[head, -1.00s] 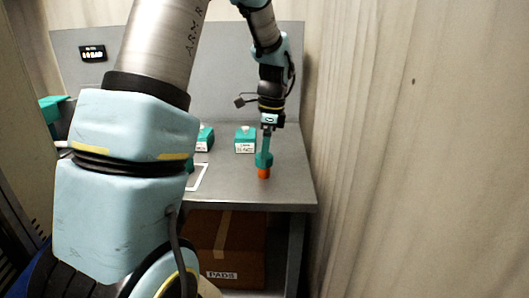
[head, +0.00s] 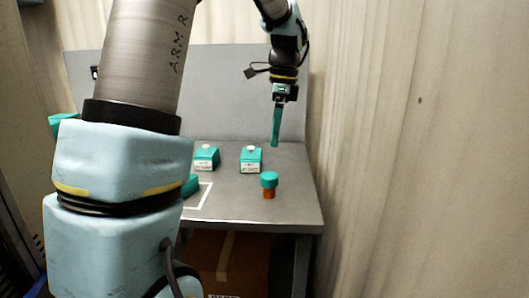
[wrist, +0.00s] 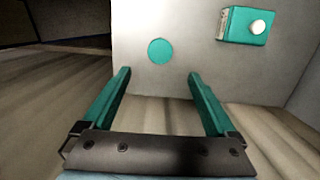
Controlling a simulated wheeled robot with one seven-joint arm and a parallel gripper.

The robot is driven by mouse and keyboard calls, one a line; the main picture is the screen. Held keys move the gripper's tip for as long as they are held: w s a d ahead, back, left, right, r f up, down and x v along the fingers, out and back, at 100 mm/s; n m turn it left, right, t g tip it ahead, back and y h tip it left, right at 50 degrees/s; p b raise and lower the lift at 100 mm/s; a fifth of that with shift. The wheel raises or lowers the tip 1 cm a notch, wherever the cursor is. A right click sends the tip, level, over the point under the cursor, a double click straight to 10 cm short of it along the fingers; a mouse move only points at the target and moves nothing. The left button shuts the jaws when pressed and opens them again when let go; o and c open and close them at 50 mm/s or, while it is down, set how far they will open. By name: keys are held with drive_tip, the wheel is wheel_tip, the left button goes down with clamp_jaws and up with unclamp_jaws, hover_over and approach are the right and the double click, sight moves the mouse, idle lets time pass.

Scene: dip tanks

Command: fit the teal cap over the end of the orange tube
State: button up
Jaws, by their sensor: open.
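The orange tube (head: 269,193) stands upright on the grey table near its front right corner. The teal cap (head: 269,179) sits on top of the tube's upper end and looks level. In the wrist view the cap (wrist: 161,51) shows from above as a teal disc, and it hides the tube. My gripper (head: 275,145) is raised above and behind the cap, clear of it. In the wrist view my gripper's teal fingers (wrist: 158,72) are wide apart with nothing between them.
Two teal boxes with white knobs and labels stand behind the tube, one at the middle (head: 251,160) and one further left (head: 206,158). A white outline (head: 204,200) is marked on the table (head: 235,205). A curtain (head: 420,160) hangs close on the right. A cardboard box (head: 215,265) is below.

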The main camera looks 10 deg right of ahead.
drive_tip(key=s+a+f+n, duration=0.6)
drive_tip(key=s+a+n, duration=0.1)
drive_tip(key=a+n, duration=0.2)
drive_tip(key=s+a+f+n+t+h, duration=0.1)
drive_tip(key=s+a+f+n, duration=0.5)
drive_tip(key=a+f+n, duration=0.1)
drive_tip(key=a+n, duration=0.1)
drive_tip(key=n, duration=0.1)
drive_tip(key=shift+s+a+f+n+h, duration=0.2)
drive_tip(key=shift+s+a+n+h, duration=0.1)
drive_tip(key=shift+s+a+n, duration=0.1)
drive_tip(key=shift+o, duration=0.6)
drive_tip(key=shift+w, duration=0.1)
